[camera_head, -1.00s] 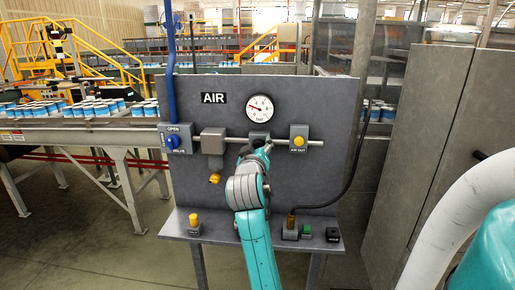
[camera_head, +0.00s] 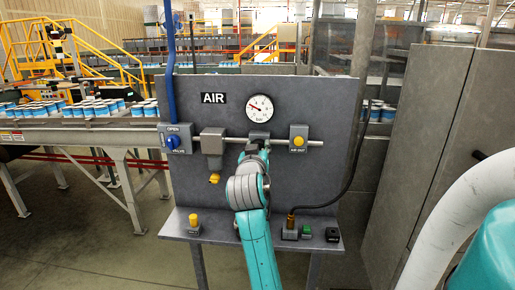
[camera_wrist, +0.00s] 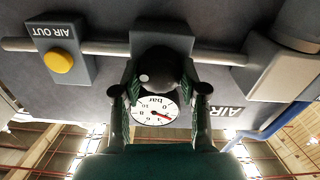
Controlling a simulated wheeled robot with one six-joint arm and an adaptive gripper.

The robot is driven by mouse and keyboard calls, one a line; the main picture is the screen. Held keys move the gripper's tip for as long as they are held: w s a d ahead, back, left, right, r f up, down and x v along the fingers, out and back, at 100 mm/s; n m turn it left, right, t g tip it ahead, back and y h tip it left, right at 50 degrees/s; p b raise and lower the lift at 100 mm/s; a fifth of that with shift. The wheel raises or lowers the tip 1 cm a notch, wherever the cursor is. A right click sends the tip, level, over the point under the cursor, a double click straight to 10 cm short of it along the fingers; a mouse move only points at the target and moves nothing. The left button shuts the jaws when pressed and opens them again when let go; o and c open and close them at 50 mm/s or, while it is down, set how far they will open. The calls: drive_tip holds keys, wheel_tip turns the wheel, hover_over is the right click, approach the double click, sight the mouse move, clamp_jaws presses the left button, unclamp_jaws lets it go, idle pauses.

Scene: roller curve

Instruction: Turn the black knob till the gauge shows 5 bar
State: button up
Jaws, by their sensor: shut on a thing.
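The black knob (camera_wrist: 158,68) is round and sits under the grey regulator block (camera_head: 259,135) on the pipe. My gripper (camera_wrist: 160,80) is shut on it, with one finger at each side. In the head view my gripper (camera_head: 256,148) hides most of the knob. The white round gauge (camera_head: 260,107) is above the block. Its needle points to the upper left, but the numbers are too small to read there. The gauge (camera_wrist: 155,111) also shows upside down between my fingers, partly covered, with its red needle pointing right and slightly down.
Left of the regulator are the blue valve knob (camera_head: 173,142) and a grey filter (camera_head: 212,143). The yellow AIR OUT button (camera_head: 298,141) is to the right. A shelf (camera_head: 265,236) below holds small fittings. A black hose (camera_head: 348,180) hangs at the right.

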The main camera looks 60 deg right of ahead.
drive_tip(key=m, duration=0.5)
drive_tip(key=shift+m, duration=0.3)
drive_tip(key=m, duration=0.4)
drive_tip(key=shift+s+f+m, duration=0.1)
drive_tip(key=shift+s+m, duration=0.05)
drive_tip(key=shift+m, duration=0.55)
drive_tip(key=o, duration=1.2)
drive_tip(key=shift+c, duration=0.2)
drive_tip(key=v, duration=1.2)
